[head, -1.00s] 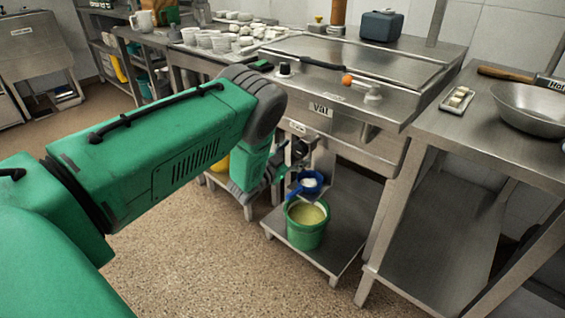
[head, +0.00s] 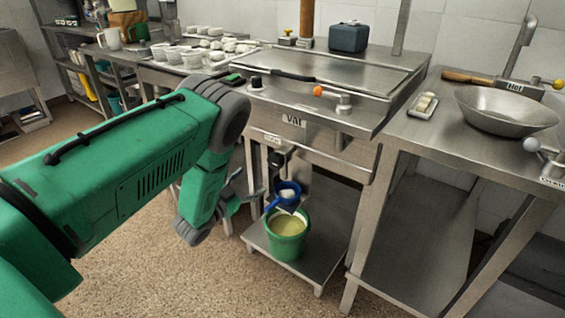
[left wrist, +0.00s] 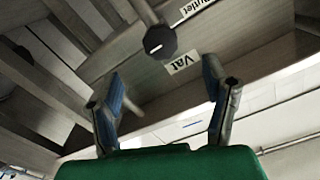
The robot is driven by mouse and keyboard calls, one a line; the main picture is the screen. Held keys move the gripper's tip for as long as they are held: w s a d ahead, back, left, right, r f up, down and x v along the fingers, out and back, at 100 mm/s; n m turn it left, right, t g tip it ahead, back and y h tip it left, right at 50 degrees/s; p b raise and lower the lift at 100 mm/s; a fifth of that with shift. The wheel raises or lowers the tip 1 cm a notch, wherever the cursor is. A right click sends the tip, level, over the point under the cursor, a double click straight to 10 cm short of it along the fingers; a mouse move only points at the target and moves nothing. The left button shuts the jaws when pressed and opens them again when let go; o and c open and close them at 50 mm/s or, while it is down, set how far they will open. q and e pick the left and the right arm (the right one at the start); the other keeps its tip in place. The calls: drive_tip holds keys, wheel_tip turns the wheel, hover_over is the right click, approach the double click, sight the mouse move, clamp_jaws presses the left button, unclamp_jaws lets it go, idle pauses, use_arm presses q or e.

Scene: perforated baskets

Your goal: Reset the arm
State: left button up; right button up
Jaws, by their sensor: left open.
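My left gripper (head: 240,200) is below the front of the vat at the end of my green arm, partly hidden behind the arm. In the left wrist view its two blue-padded fingers (left wrist: 162,78) stand wide apart with nothing between them. The steel vat (head: 290,121) has a "Vat" label and shows above the fingers in the left wrist view (left wrist: 195,58). The bucket holds yellowish liquid. My right gripper is not in view.
The bucket stands on a low steel shelf (head: 323,257) under the vat. A steel table with a bowl (head: 507,111) and a small tray (head: 423,106) is at the right. White cups (head: 192,58) stand at the back left. The speckled floor is open in front.

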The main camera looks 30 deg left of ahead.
use_arm(q)
drive_tip(key=s+d+f+n+g+y+p, duration=0.1)
drive_tip(key=s+d+f+g, duration=0.2)
drive_tip(key=s, duration=0.2)
drive_tip(key=s+d+f+n+g+p, duration=0.1)
drive_tip(key=s+d+f+n+g, duration=0.1)
drive_tip(key=s+d+f+g, duration=0.3)
drive_tip(key=s+d+n+g+y+p, duration=0.1)
drive_tip(key=s+g+p, duration=0.1)
drive_tip(key=s, duration=0.4)
drive_tip(key=s+d+r+g, duration=0.1)
drive_tip(key=s+d+g, duration=0.2)
drive_tip(key=s, duration=0.7)
drive_tip(key=s+d+g+p, duration=0.1)
drive_tip(key=s+d+g, duration=0.3)
drive_tip(key=s, duration=0.6)
drive_tip(key=shift+r+h, duration=0.35)
drive_tip(key=shift+h, duration=0.05)
drive_tip(key=shift+d, duration=0.1)
